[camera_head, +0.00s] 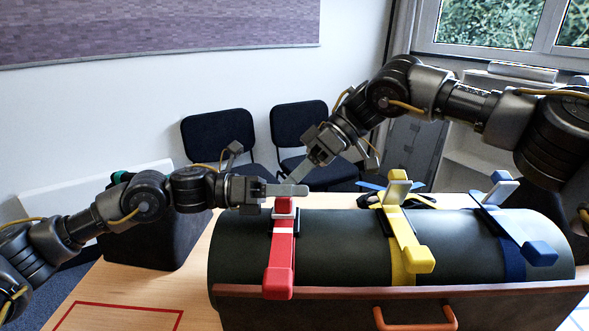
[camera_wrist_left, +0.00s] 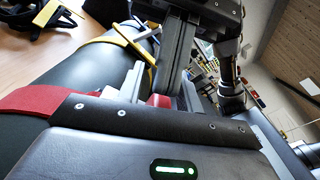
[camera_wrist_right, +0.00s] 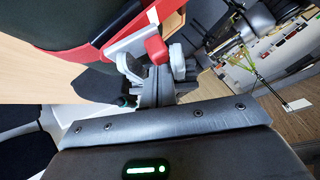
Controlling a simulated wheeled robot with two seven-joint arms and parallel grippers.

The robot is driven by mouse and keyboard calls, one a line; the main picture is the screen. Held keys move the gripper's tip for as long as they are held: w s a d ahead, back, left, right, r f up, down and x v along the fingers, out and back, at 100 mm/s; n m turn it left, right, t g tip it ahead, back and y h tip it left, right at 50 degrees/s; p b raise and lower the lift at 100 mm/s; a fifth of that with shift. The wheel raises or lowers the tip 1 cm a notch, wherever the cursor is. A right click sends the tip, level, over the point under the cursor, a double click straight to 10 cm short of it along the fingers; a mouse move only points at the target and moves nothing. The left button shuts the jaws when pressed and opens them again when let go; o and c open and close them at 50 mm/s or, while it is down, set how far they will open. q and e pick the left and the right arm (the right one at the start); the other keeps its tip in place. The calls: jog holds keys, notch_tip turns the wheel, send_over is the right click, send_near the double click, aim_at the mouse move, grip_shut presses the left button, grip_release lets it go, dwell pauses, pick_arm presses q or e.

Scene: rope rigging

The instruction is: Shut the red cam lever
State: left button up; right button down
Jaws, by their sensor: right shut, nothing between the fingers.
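The red strap (camera_head: 279,262) runs over the left part of a dark green roll (camera_head: 340,235). Its cam lever (camera_head: 284,205) is at the top of the roll, partly hidden by my grippers. In the right wrist view a red lever end (camera_wrist_right: 155,49) shows beside a light metal bracket. My left gripper (camera_head: 290,190) is at the lever from the left; in its wrist view the fingers are apart, with red (camera_wrist_left: 160,101) between them. My right gripper (camera_head: 297,178) comes down from the upper right, shut and empty, close to the left fingertips and lever.
A yellow strap (camera_head: 407,250) and a blue strap (camera_head: 512,246) cross the roll to the right, their levers raised. A brown panel with an orange handle (camera_head: 415,322) stands in front. A dark box (camera_head: 150,235) and a red outline (camera_head: 120,306) are at the left.

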pick_arm(q)
jog(key=shift+o, duration=0.6)
jog(key=shift+w+f, duration=0.1)
pick_arm(e)
jog(key=shift+w+d, duration=0.1)
jog(key=shift+w, duration=0.15)
pick_arm(q)
jog(key=shift+a, duration=0.1)
pick_arm(e)
jog(key=shift+r, duration=0.1)
